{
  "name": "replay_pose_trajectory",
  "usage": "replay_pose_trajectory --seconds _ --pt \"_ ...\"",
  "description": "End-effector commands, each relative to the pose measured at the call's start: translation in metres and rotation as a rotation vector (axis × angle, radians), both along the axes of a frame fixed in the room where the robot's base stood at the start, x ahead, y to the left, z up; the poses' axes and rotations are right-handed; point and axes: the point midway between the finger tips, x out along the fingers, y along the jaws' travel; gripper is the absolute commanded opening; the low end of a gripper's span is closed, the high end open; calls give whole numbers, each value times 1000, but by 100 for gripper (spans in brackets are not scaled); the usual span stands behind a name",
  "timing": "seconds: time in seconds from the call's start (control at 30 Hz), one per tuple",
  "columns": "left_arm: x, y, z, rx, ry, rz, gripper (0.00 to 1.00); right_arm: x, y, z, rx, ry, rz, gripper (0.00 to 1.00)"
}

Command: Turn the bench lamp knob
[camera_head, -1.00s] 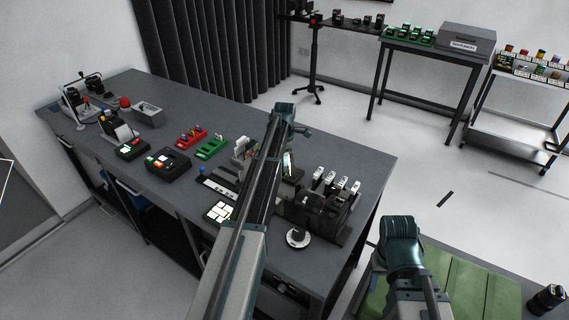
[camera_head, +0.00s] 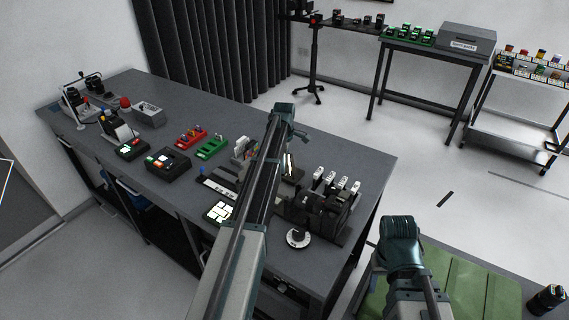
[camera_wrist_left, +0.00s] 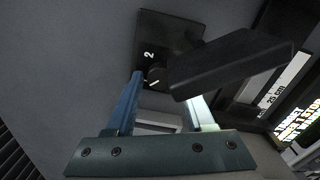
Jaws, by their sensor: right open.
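In the left wrist view a small dark round knob (camera_wrist_left: 155,77) with a white pointer line sits on a black square base (camera_wrist_left: 165,34) marked with a white "2". My left gripper (camera_wrist_left: 165,90) is close to it, its two fingers spread apart, with the knob showing between the fingertips. A black bar-shaped part (camera_wrist_left: 232,62) crosses in front and covers the right fingertip and one side of the knob, so contact there cannot be told. In the head view my left forearm hides the knob and the left jaws. My right arm shows at lower right, but its jaws are out of sight.
On the grey bench (camera_head: 165,95) stand a row of black units with white tops (camera_head: 335,188), a round white-and-black piece (camera_head: 298,237), a white-key pad (camera_head: 219,211), red (camera_head: 192,137) and green bins (camera_head: 212,147). A green mat (camera_head: 450,270) lies at lower right.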

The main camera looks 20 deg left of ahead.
Motion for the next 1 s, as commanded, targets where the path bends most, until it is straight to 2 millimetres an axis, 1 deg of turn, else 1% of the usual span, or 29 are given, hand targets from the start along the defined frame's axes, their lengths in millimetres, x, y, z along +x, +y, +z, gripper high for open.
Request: replay_pose_trajectory --seconds 0.03,0.07,0.37,0.57,0.77,1.0 --pt "0 0 0 0 0 0 64 0 0 0 0 0 0 50" --pt "0 0 0 0 0 1 69 0 0 0 0 0 0 50" --pt "0 0 0 0 0 1 69 0 0 0 0 0 0 50" --pt "0 0 8 0 0 1 69 0 0 8 0 0 0 50" --pt "-1 0 29 0 0 1 69 0 0 29 0 0 0 50" --pt "-1 0 65 0 0 1 69 0 0 65 0 0 0 50"
